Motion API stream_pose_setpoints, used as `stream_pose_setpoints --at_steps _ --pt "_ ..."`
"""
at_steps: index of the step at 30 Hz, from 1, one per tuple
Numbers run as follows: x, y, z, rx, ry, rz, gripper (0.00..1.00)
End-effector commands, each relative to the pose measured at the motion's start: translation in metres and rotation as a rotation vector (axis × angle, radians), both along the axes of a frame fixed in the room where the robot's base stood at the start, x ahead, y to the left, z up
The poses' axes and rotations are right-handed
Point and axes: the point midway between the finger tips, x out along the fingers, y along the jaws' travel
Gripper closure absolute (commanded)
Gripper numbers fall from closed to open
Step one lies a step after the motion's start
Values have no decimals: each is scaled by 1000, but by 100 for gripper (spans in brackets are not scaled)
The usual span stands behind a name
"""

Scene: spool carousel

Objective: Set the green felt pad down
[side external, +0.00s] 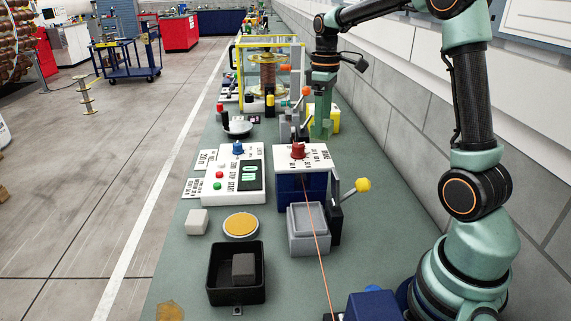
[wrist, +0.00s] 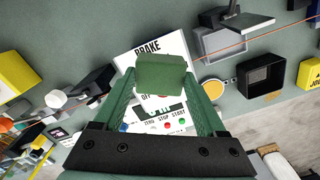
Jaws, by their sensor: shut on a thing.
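The green felt pad (wrist: 161,79) is a small green block held between the fingertips of my gripper (wrist: 160,90) in the wrist view. My gripper is shut on it, in the air above the bench. In the side view my gripper (side external: 320,122) points down behind the white-topped brake box (side external: 303,158), near the back right of the bench. There the pad blends with the green fingers and I cannot make it out clearly.
A counter box (side external: 235,183) with buttons stands left of the brake box. A grey open box (side external: 308,243), a yellow-topped disc (side external: 241,224), a white block (side external: 197,222) and a black tray (side external: 220,296) with a dark block stand nearer. A yellow-framed spool machine (side external: 270,75) stands behind.

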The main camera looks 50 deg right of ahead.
Motion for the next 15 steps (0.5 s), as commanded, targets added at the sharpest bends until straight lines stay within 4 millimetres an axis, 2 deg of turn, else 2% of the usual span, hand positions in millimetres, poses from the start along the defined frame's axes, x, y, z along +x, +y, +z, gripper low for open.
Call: stream_pose_setpoints --at_steps 1,6,9,15 --pt "-4 21 12 -3 -7 57 88" --pt "-26 78 39 -4 -15 239 88" --pt "-41 104 50 -4 -19 330 88" --pt "-63 135 61 -4 -23 451 88"
